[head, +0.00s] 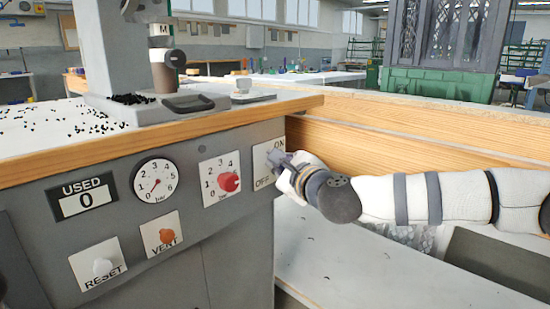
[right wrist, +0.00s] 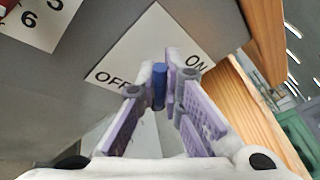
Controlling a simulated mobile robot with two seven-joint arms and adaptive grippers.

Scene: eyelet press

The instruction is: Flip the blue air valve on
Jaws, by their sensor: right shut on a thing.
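The blue air valve (right wrist: 159,84) shows in the right wrist view as a short blue handle in front of a white ON/OFF plate (right wrist: 152,42). OFF is printed at the plate's lower left and ON at its right. My right gripper (right wrist: 159,90) is shut on the blue handle, with a purple-padded finger on each side. In the head view the same plate (head: 262,158) is on the grey press front, and my right gripper (head: 284,165) covers the valve there. I cannot tell clearly which label the handle points to. My left gripper is not in view.
Left of the plate are a red regulator knob (head: 229,182), a pressure gauge (head: 155,181), an orange VENT knob (head: 167,236), a white RESET button (head: 103,267) and a USED counter (head: 84,198). A wooden tabletop edge (head: 160,141) overhangs the panel. Wooden boards (head: 400,143) stand to the right.

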